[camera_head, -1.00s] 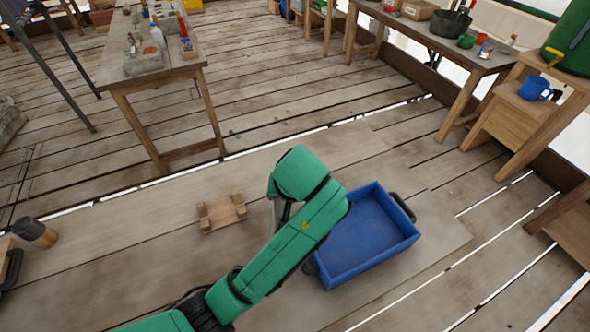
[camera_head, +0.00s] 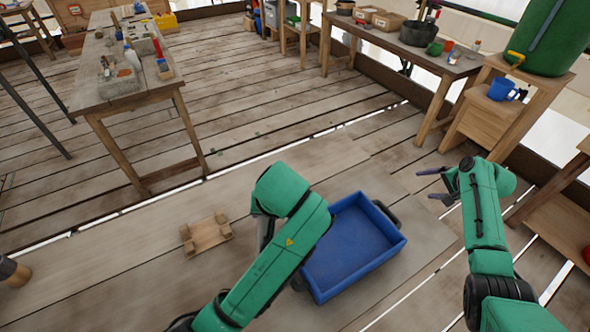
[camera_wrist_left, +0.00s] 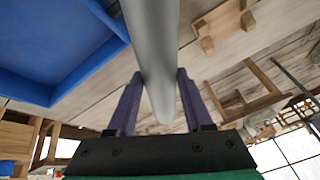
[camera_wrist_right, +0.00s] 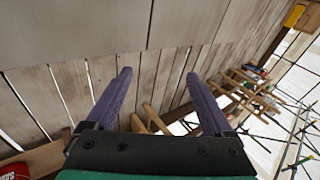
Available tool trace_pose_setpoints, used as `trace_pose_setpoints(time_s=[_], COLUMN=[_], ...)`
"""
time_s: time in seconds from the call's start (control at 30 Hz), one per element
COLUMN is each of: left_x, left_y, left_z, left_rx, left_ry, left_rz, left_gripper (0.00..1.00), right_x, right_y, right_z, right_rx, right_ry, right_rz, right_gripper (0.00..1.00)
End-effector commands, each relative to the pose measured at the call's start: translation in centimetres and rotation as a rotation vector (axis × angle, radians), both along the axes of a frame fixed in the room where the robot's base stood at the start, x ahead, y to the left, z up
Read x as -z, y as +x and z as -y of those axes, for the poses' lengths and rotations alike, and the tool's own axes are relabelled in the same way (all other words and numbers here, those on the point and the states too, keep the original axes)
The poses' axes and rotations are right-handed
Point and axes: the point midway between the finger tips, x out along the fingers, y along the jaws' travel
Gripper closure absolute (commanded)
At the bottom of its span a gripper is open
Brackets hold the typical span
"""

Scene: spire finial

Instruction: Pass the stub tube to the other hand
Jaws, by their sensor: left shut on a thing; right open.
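The stub tube (camera_wrist_left: 155,45) is a smooth grey cylinder between the purple fingers of my left gripper (camera_wrist_left: 155,88) in the left wrist view. My left gripper is shut on it.
An empty blue tray (camera_head: 315,288) with dark handles stands on the board in front of me. A small wooden cradle (camera_head: 207,233) lies left of my left arm. Workbenches (camera_head: 130,92) stand farther back. A stand with a blue mug (camera_head: 503,90) is at the right.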

Motion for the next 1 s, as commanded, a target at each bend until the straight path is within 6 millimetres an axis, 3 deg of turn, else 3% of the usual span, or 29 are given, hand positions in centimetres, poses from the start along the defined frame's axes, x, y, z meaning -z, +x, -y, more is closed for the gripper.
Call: trace_pose_setpoints(time_s=[0.03,0.1,0.27,0.43,0.5,0.6,0.7,0.8,1.0], left_x=[0.0,-0.1,-0.1,-0.1,-0.1,-0.1,-0.1,-0.1,0.0], left_y=[0.0,0.0,0.0,0.0,0.0,0.0,0.0,0.0,0.0], left_z=[0.0,0.0,0.0,0.0,0.0,0.0,0.0,0.0,0.0], left_rx=[0.000,0.000,0.000,0.000,0.000,0.000,0.000,0.000,0.000], left_ry=[0.000,0.000,0.000,0.000,0.000,0.000,0.000,0.000,0.000], left_rz=[0.001,0.002,0.001,0.002,0.001,0.001,0.002,0.002,0.001], left_gripper=[1.00,1.00,1.00,1.00,1.00,1.00,1.00,1.00,1.00], right_x=[-2.2,-4.1,-9.0,-13.9,-15.6,-17.4,-18.3,-18.5,-16.4], right_y=[1.6,3.0,4.1,1.6,-0.5,-3.8,-6.5,-7.9,-8.1], right_z=[-2.6,-7.4,-18.2,-29.7,-33.9,-38.5,-41.1,-42.3,-43.7], right_rx=[-0.053,-0.149,-0.383,-0.665,-0.789,-0.942,-1.047,-1.096,-1.104], right_ry=[0.030,0.067,0.127,0.143,0.130,0.094,0.056,0.035,0.034], right_rz=[0.021,0.022,0.010,-0.037,-0.067,-0.112,-0.150,-0.170,-0.177], right_gripper=[0.14,0.14,0.14,0.14,0.14,0.14,0.14,0.14,0.14])
